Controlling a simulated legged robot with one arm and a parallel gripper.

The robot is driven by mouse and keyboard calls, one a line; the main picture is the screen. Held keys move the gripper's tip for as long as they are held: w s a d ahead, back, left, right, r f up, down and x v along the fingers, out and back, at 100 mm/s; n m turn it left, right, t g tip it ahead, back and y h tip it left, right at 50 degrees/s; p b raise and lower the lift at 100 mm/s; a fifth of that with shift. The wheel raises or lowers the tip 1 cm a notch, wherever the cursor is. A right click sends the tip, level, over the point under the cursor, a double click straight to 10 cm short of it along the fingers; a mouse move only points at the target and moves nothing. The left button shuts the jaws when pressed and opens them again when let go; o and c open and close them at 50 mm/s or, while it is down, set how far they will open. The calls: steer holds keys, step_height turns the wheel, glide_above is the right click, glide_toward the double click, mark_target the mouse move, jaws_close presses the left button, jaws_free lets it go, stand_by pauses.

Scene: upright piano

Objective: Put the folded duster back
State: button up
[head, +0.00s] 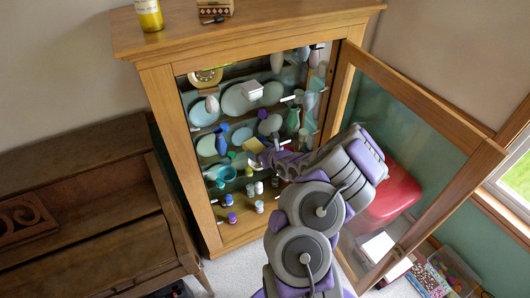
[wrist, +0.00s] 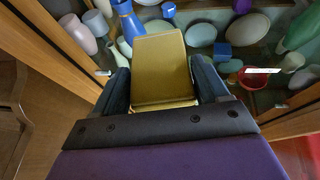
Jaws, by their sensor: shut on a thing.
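In the head view the yellow duster (head: 253,146) shows just beyond my gripper (head: 262,156), inside the open front of the wooden display cabinet (head: 158,100). Whether the duster touches a shelf I cannot tell. The cabinet's shelves hold plates, vases and small bottles close around the duster.
The glass door (head: 415,120) stands open to the right of my arm. A blue vase (head: 221,142) and a green vase (head: 293,122) stand on the shelves. A red bowl (wrist: 252,78) is right of the duster. The piano (head: 85,215) stands at the left.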

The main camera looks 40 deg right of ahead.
steer(key=w+a+r+n+y, duration=0.2)
steer(key=a+r, duration=1.2)
steer(key=a, duration=0.2)
steer(key=w+a+r+n+y, duration=0.1)
steer(key=a+r+n+y, duration=0.1)
steer(key=a+r, duration=1.2)
steer(key=a, duration=0.3)
steer(key=shift+w+g+y, duration=0.3)
steer(key=shift+w+y, duration=0.1)
